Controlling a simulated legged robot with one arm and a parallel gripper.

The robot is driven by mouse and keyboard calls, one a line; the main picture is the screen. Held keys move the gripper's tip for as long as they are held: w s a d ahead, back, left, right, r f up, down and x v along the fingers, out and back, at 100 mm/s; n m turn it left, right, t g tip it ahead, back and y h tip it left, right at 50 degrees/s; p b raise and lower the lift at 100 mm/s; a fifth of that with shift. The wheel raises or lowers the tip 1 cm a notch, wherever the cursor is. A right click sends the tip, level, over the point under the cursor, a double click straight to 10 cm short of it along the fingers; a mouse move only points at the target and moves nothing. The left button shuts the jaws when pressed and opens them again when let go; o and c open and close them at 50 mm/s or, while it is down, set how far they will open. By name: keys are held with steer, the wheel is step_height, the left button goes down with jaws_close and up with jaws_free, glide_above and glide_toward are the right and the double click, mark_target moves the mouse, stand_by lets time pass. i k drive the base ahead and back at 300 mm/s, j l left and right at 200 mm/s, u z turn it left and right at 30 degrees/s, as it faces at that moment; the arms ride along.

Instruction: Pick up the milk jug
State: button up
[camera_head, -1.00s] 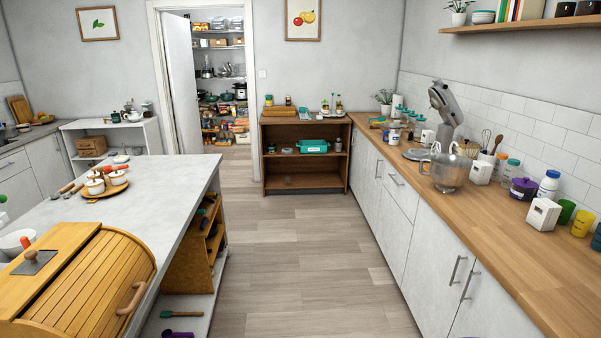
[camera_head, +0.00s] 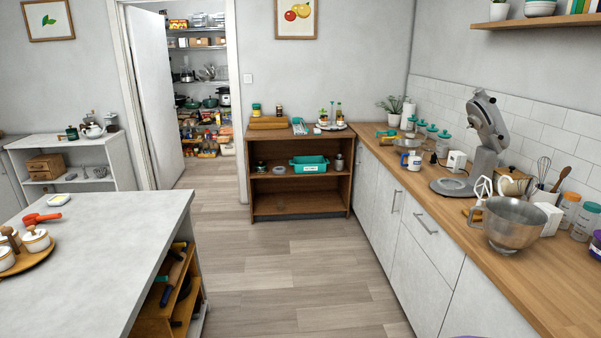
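I cannot make out a milk jug in this view. The wire rack (camera_head: 197,48) stands in the pantry behind the open doorway, at the upper left of centre. Its shelves hold boxes, pots and many small packages, too small to tell apart. The door frame and wall hide part of the rack. My gripper is not in view.
The white door (camera_head: 155,100) stands open on the doorway's left. A grey-topped island (camera_head: 110,235) is at left, and a wooden counter (camera_head: 430,200) with a mixer (camera_head: 487,125) runs along the right. A brown shelf unit (camera_head: 300,207) stands ahead. The wooden floor (camera_head: 285,265) between them is clear.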

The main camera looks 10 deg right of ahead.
mark_target(415, 157)
steer(key=i+j, duration=0.1)
steer(key=i, duration=1.7)
steer(key=i+l+z, duration=0.1)
steer(key=i+z, duration=0.25)
steer(key=i, duration=0.6)
steer(key=i+j+z, duration=0.1)
steer(key=i+z, duration=0.2)
steer(key=i, duration=0.6)
steer(key=i+z, duration=0.1)
steer(key=i, duration=0.65)
